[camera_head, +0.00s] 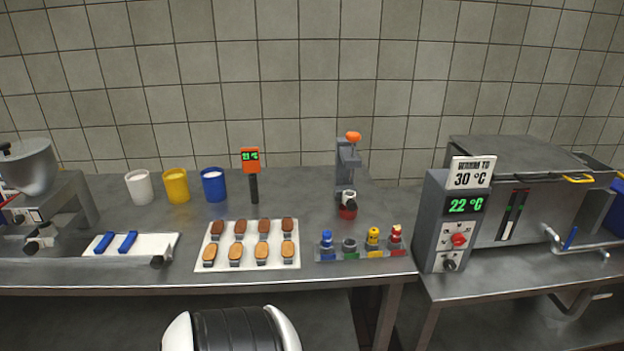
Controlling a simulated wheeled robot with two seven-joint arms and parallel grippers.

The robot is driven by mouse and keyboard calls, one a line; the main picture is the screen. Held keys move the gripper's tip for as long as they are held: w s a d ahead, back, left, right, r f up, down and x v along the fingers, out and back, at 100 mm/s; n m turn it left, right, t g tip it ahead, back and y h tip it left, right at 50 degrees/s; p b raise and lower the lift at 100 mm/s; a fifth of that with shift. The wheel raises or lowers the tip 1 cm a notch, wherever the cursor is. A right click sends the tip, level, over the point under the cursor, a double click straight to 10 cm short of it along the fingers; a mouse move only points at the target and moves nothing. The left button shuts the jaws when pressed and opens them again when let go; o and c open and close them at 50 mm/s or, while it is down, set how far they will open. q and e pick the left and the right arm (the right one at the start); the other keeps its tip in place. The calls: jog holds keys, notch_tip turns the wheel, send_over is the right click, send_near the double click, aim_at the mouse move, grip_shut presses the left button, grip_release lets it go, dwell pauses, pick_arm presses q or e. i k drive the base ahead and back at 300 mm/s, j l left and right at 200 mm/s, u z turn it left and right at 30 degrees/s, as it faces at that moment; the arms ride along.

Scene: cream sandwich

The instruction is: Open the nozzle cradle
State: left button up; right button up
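A grey upright stand (344,182) with an orange knob (353,136) on top stands at the back of the counter, right of centre. A small white and dark fitting (348,198) sits low on it, above a red part (348,212). This looks like the nozzle cradle, but I cannot tell for sure or see whether it is open or shut. In front of it, a grey rack (322,256) holds small pieces with blue, green, yellow and red colours. Neither of my grippers is in view.
A white tray (205,262) of brown and tan pieces lies left of the rack. White (140,188), yellow (176,186) and blue (214,185) cups stand behind. An orange display (250,157) stands mid-counter. A grey machine (432,225) reading 22 °C is at right.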

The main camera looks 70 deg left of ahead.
aim_at(349, 199)
jog(key=u, duration=1.8)
